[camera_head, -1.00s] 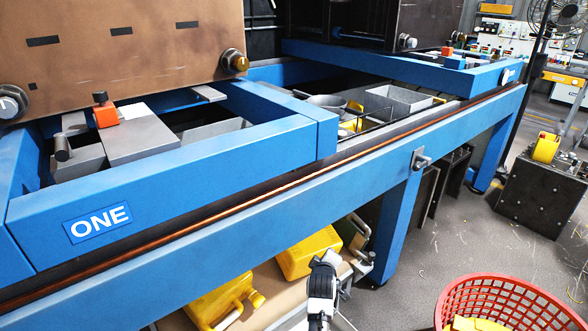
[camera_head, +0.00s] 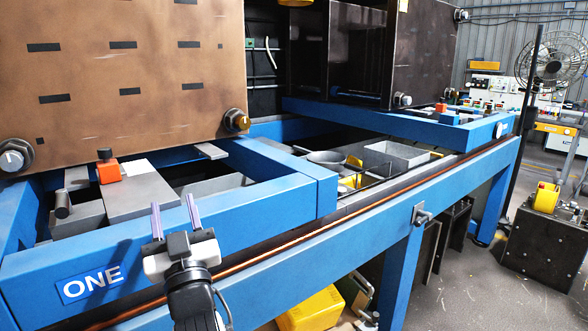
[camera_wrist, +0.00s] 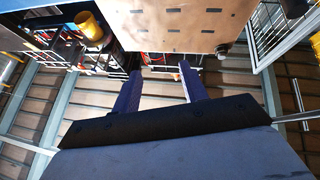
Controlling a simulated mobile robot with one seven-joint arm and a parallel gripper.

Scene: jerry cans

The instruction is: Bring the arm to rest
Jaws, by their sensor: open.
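My gripper (camera_head: 174,216) is at the lower left of the head view, with its two fingers pointing up and apart. It is open, with nothing between the fingers. It appears in front of the blue frame marked ONE (camera_head: 150,235); the gap between them is hard to judge. In the wrist view my gripper (camera_wrist: 159,88) also shows two spread fingers, aimed up toward the brown panel (camera_wrist: 185,22) and the ceiling. A yellow jerry can (camera_head: 312,312) shows at the bottom edge of the head view, below the blue beam, partly cut off.
The blue machine frame with its long beam (camera_head: 370,212) fills the left and middle. An orange block (camera_head: 109,171) sits on a grey plate. A dark box with a yellow part (camera_head: 545,197) stands on the right. Grey floor (camera_head: 465,290) is open at the lower right.

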